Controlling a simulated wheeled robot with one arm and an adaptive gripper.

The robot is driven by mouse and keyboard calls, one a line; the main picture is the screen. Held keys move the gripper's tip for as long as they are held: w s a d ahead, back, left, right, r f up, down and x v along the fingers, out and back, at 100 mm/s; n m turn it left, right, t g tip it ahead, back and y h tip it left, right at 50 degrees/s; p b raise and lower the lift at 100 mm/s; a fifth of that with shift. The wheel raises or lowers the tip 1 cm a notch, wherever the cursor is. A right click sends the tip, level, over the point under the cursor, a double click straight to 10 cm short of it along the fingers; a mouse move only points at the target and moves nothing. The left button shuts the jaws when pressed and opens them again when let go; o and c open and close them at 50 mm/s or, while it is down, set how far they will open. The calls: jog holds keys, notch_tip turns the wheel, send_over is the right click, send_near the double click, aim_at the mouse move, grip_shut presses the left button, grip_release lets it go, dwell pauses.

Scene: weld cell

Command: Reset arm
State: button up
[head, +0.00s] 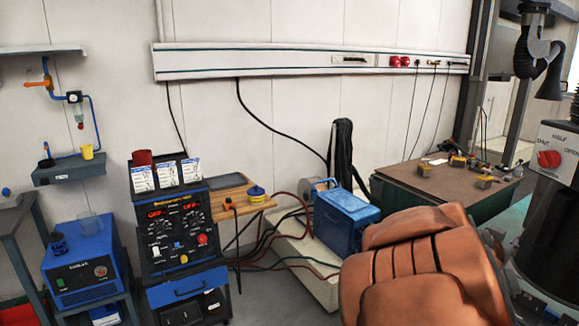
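My gripper is not in view, so whether it is open or shut does not show. My arm cannot be clearly made out in the head view either. A large brown, padded shape (415,268) with dark bands fills the lower right, close to the camera. I cannot tell whether it is part of my arm or a separate thing. It hides the floor behind it and part of the area in front of the table.
A welding machine (183,225) with dials stands left of centre, beside a blue unit (83,268). Cables cross the floor to a blue box (341,220). A work table (420,190) with small parts stands back right. A dark machine with a red knob (548,159) stands far right.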

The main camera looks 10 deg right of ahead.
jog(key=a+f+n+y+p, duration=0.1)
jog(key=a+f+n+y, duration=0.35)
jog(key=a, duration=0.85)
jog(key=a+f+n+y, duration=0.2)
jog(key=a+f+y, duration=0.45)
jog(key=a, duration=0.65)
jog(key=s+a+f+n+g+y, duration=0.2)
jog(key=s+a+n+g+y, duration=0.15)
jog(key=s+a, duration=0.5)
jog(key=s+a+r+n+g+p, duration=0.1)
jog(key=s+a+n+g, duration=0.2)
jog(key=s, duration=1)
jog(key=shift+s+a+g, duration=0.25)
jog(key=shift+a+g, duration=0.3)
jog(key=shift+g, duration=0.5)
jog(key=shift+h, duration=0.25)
